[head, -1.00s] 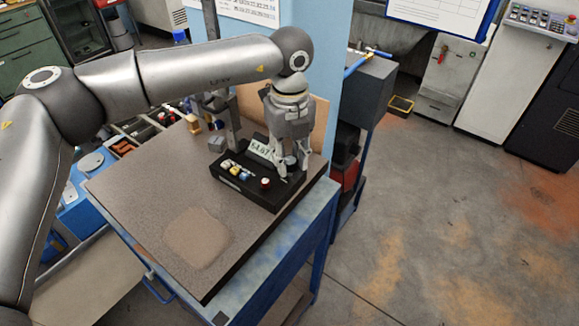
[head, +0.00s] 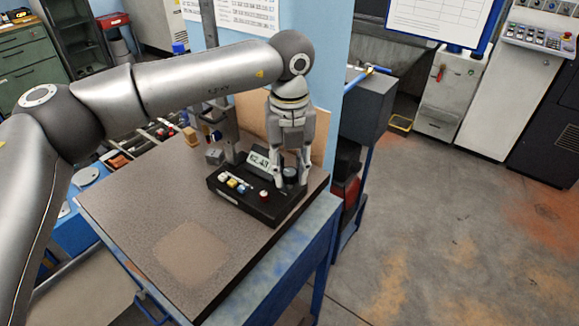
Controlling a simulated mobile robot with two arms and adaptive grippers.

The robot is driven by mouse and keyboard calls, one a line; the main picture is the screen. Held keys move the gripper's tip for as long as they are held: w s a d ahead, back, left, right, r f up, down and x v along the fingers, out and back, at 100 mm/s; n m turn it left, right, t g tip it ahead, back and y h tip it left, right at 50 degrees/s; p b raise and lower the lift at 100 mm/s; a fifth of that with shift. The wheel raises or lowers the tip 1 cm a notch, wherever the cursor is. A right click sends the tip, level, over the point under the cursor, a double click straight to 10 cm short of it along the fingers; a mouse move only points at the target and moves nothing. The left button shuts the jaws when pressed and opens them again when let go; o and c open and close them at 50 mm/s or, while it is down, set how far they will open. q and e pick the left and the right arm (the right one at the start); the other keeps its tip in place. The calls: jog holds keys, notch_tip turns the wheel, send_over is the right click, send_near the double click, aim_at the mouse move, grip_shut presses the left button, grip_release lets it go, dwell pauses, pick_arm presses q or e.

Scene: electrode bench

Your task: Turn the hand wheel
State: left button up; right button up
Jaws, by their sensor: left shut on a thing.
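A black control box (head: 230,201) stands on the bench with a small tilted display (head: 259,162), several coloured buttons and a red button (head: 264,195). A dark round hand wheel (head: 290,175) sits at the right end of the box. My left gripper (head: 291,180) points down over it from above, with its fingers on either side of the wheel, shut on it. The fingers and palm hide part of the wheel. The display digits are small, reading roughly 62. My right gripper is not in view.
The bench top (head: 130,215) is clear in front of the box, with a paler patch on it. A metal post (head: 208,60) and small blocks (head: 191,137) stand behind the box. A blue pillar (head: 325,70) rises close behind my gripper.

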aim_at(290, 171)
pick_arm(q)
jog(key=o, duration=1)
notch_tip(290, 171, up, 12)
jog(key=shift+r, duration=0.1)
